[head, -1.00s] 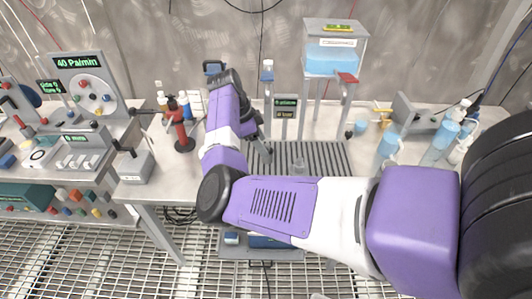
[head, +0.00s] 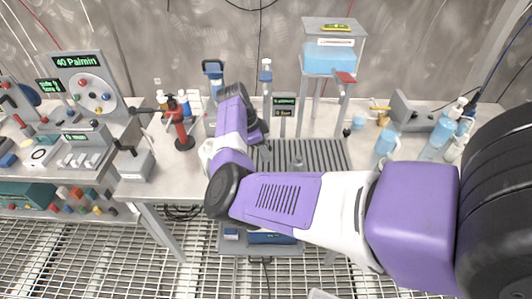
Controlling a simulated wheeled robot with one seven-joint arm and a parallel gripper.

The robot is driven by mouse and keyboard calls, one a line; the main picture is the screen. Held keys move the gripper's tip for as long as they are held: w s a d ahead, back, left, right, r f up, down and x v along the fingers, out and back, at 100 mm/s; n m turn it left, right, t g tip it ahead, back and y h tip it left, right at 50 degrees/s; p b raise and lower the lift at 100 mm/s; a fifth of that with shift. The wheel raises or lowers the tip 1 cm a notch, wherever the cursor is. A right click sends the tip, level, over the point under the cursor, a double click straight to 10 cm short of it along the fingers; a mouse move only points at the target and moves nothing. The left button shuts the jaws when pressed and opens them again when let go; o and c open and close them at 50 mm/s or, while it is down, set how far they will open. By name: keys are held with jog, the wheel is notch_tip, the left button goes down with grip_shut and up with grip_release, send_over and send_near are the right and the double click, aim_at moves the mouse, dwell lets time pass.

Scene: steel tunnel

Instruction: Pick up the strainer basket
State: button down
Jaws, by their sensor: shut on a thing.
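My gripper (head: 264,153) points down over the dark ribbed drain mat (head: 325,156) on the bench, at the mat's left part. It is small in the head view and partly hidden by my wrist. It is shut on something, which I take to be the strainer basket. The basket's shape does not show clearly, and I cannot tell whether it touches the mat. A small grey round piece (head: 298,163) stands on the mat, to the right of my gripper and apart from it.
A clear tank of blue liquid (head: 330,60) stands on legs behind the mat. A red-and-black stand (head: 182,130) and a blue-topped frame (head: 213,72) are to the left. Bottles (head: 444,130) stand at the right. A small display (head: 284,103) is behind the mat.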

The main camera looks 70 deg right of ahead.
aim_at(267, 143)
jog(key=shift+r, duration=0.1)
jog(key=shift+r, duration=0.5)
notch_tip(267, 143, up, 2)
jog(key=shift+r+b, duration=0.25)
jog(key=shift+b, duration=0.45)
jog(key=s+a+b, duration=0.1)
jog(key=s+a, duration=0.2)
jog(key=a, duration=0.5)
jog(key=s+a+b, duration=0.1)
jog(key=s+a, duration=0.3)
jog(key=a, duration=0.4)
jog(key=shift+a, duration=0.3)
jog(key=shift+w, duration=0.1)
jog(key=shift+r+p, duration=1.9)
jog(key=shift+r, duration=0.35)
